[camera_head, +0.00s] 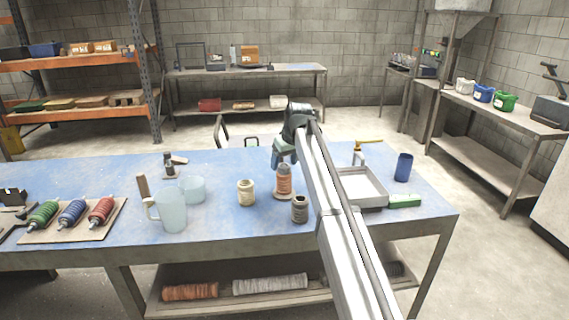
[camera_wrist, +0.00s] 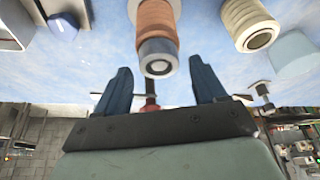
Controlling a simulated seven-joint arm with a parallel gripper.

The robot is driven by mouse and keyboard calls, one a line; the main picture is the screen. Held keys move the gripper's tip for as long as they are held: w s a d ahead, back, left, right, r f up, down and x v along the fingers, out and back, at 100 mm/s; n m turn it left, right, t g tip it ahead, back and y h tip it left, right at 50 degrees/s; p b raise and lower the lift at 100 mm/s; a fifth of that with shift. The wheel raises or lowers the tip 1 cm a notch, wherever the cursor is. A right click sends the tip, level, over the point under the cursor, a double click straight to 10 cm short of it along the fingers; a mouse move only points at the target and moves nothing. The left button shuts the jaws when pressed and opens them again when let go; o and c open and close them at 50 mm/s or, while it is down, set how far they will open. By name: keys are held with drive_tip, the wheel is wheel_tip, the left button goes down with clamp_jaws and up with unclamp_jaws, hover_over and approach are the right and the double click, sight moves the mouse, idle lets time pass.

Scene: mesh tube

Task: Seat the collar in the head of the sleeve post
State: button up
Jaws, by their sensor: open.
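A dark grey cylinder (camera_head: 300,209) stands nearer the front. I cannot tell for sure which are the collar and sleeve post. My gripper (camera_wrist: 163,82) is open and empty, its blue fingers apart; in the head view (camera_head: 279,159) it is partly hidden.
A pale mug (camera_head: 171,211) and cup (camera_head: 193,190) stand left. A board (camera_head: 65,233) with several coloured spools lies far left.

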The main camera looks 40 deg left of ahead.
drive_tip(key=v, duration=1.1)
drive_tip(key=shift+d+r, duration=0.1)
drive_tip(key=shift+d, duration=0.1)
